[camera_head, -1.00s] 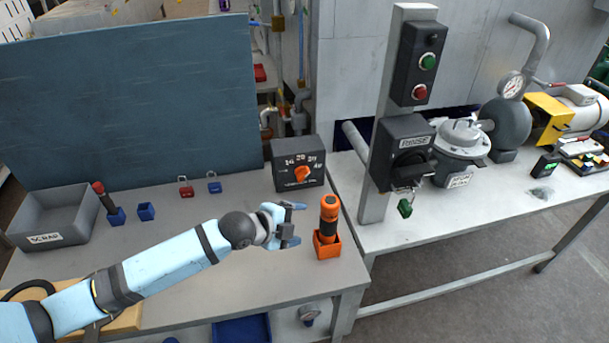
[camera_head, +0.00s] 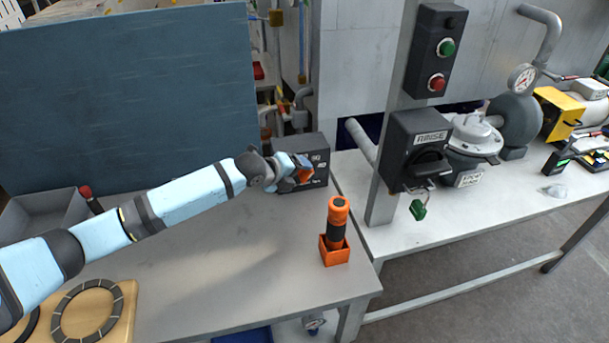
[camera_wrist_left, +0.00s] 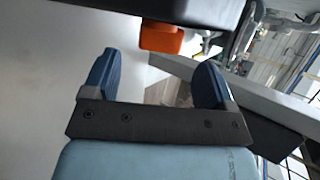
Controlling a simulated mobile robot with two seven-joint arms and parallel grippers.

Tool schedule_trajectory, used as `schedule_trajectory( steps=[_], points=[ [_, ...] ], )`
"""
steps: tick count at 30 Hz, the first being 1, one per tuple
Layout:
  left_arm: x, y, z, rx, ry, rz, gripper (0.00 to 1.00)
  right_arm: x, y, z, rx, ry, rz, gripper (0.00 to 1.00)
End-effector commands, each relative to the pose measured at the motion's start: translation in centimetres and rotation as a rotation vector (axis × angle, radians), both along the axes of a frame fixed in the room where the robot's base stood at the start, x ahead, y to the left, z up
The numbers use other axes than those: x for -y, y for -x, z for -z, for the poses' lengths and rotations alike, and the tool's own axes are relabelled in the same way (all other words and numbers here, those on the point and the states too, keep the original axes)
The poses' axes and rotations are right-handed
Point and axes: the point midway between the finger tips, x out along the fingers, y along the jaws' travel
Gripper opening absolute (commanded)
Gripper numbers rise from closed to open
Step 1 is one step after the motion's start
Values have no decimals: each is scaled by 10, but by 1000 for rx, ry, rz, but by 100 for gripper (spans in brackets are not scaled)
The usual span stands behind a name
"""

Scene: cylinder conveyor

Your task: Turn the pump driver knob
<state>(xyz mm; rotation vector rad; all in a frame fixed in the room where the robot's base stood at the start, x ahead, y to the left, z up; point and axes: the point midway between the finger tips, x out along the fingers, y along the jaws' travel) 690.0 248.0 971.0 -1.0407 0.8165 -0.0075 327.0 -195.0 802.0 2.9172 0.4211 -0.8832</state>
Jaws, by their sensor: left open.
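The dark dial box (camera_head: 316,152) with white numbers stands at the back of the near table; it shows as a dark band in the wrist view (camera_wrist_left: 185,8). Its orange knob (camera_head: 306,175) is partly covered by my left gripper (camera_head: 297,168) in the head view. In the wrist view the knob (camera_wrist_left: 160,38) sticks out from the box, ahead of the open fingers of my left gripper (camera_wrist_left: 155,75). The knob is not seen between the fingers there, and nothing is held. My right gripper is not in view.
An orange holder (camera_head: 335,256) with an orange-and-black cylinder (camera_head: 337,222) stands right of the arm. A dark RINSE switch box (camera_head: 415,150) on a post and a button box (camera_head: 434,50) are farther right. A blue panel (camera_head: 130,95) stands behind. The table's middle is clear.

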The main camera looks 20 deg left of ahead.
Motion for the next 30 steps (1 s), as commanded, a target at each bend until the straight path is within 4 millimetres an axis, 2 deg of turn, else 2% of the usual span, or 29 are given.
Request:
schedule_trajectory(
  steps=[3,7,19,20,26,30],
  points=[
    [9,-15,12,-1,1,-1,79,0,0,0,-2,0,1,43],
    [13,-26,21,0,0,-1,79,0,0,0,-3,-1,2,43],
    [17,-32,26,2,0,0,79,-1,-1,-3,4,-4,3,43],
    [17,-32,26,2,0,0,76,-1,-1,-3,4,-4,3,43],
    [17,-32,27,1,0,-1,30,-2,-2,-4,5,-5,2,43],
    [16,-32,27,2,2,-1,29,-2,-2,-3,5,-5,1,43]
  ],
)
